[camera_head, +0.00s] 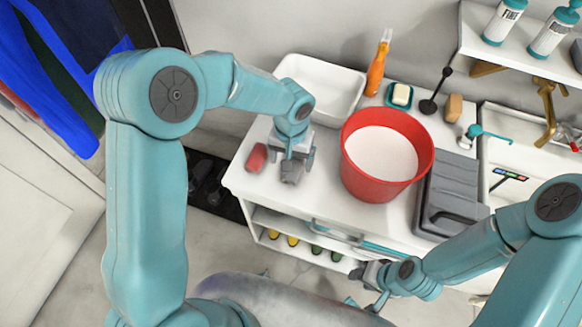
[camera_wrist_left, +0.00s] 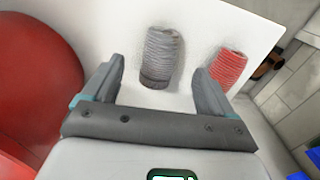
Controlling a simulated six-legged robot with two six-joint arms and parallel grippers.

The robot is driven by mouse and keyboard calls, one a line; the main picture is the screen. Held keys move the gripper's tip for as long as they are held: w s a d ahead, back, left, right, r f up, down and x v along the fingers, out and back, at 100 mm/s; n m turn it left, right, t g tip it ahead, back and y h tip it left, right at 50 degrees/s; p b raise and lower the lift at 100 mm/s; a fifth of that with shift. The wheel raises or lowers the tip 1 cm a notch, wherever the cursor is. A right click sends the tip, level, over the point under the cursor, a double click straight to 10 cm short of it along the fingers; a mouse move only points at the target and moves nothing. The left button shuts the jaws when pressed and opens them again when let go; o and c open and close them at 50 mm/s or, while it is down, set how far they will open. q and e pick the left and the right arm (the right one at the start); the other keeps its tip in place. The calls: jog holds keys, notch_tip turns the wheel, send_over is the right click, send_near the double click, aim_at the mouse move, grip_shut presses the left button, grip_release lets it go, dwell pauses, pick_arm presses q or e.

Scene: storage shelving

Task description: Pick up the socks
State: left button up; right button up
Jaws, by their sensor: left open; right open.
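A grey ribbed rolled sock (camera_head: 291,172) lies on the white counter's left part. A red rolled sock (camera_head: 256,157) lies to its left. My left gripper (camera_head: 297,158) is open, pointing down at the grey sock. In the left wrist view, the grey sock (camera_wrist_left: 161,56) shows between and just beyond the open fingertips (camera_wrist_left: 157,72), with nothing gripped. The red sock (camera_wrist_left: 228,68) is outside the right-hand finger there. My right gripper (camera_head: 372,277) is open and empty, low in front of the cabinet's lower shelves.
A red bucket (camera_head: 365,180) stands right of the socks. Behind are a white basin (camera_head: 322,88), an orange spray bottle (camera_head: 377,65) and a soap dish (camera_head: 399,96). A grey case (camera_head: 449,190) lies right of the bucket. The counter's left edge is close to the red sock.

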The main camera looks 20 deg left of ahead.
pick_arm(q)
jog(key=f, duration=0.3)
jog(key=f+p, duration=0.1)
jog(key=f, duration=0.1)
jog(key=shift+w+a+f, duration=0.1)
jog(key=shift+w+f, duration=0.2)
jog(key=shift+w, duration=0.1)
jog(key=shift+s+r, duration=0.1)
jog(key=c, duration=1.1)
